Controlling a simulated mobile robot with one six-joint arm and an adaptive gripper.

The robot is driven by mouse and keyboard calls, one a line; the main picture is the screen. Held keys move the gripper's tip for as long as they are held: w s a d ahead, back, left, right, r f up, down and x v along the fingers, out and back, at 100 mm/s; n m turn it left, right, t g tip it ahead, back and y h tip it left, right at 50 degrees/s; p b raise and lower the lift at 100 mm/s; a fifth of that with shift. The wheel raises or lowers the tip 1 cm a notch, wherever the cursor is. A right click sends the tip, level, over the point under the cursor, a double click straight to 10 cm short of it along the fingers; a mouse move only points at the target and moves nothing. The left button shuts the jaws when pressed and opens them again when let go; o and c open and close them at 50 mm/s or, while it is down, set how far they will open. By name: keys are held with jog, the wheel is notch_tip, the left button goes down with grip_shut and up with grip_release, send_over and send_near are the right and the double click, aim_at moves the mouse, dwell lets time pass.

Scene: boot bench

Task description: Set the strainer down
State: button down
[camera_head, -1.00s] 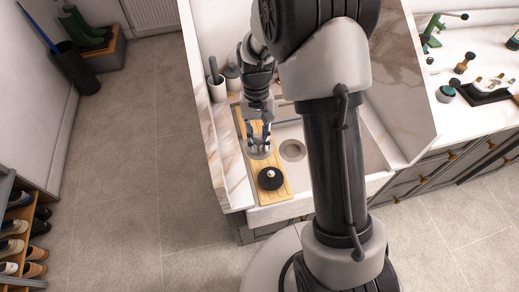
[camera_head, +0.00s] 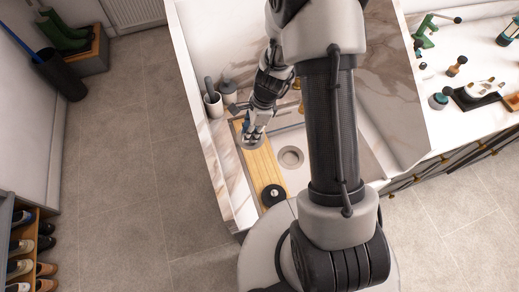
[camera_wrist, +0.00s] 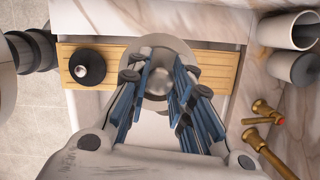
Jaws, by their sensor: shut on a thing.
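The strainer is a round grey metal disc with a raised knob in the middle (camera_wrist: 160,50). In the wrist view it overlaps the wooden board (camera_wrist: 215,72). My gripper (camera_wrist: 160,84) has its blue-padded fingers on both sides of the knob and is shut on it. In the head view my gripper (camera_head: 254,134) is over the far part of the board (camera_head: 262,170), and the strainer's rim (camera_head: 249,145) shows under the fingers. I cannot tell whether the strainer touches the board or hangs just above it.
A black disc with a light knob (camera_head: 273,195) lies on the board's near end. The sink drain (camera_head: 290,157) is right of the board. Cups (camera_head: 213,103) stand behind, and brass taps (camera_wrist: 263,125) show in the wrist view. The board's middle is bare.

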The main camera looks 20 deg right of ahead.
aim_at(261, 137)
jog(key=d+r+m+p, duration=0.2)
jog(key=m, duration=0.1)
jog(key=shift+s+d+t, duration=0.15)
jog(key=shift+s+t, duration=0.15)
jog(key=shift+s, duration=0.1)
jog(key=shift+s+d+m+h+p, duration=0.15)
jog(key=shift+d+m+h+p, duration=0.15)
jog(key=shift+d+m+p, duration=0.35)
jog(key=shift+m+t, duration=0.25)
jog(key=shift+t, duration=0.05)
notch_tip(261, 137, down, 20)
jog(key=b, duration=1.2)
jog(key=shift+a+r, duration=0.1)
jog(key=shift+r, duration=0.05)
jog(key=c, duration=1.9)
grip_release()
jog(key=shift+f+b, duration=0.2)
jog(key=shift+b, duration=0.15)
jog(key=o, duration=0.5)
jog(key=shift+r, duration=0.15)
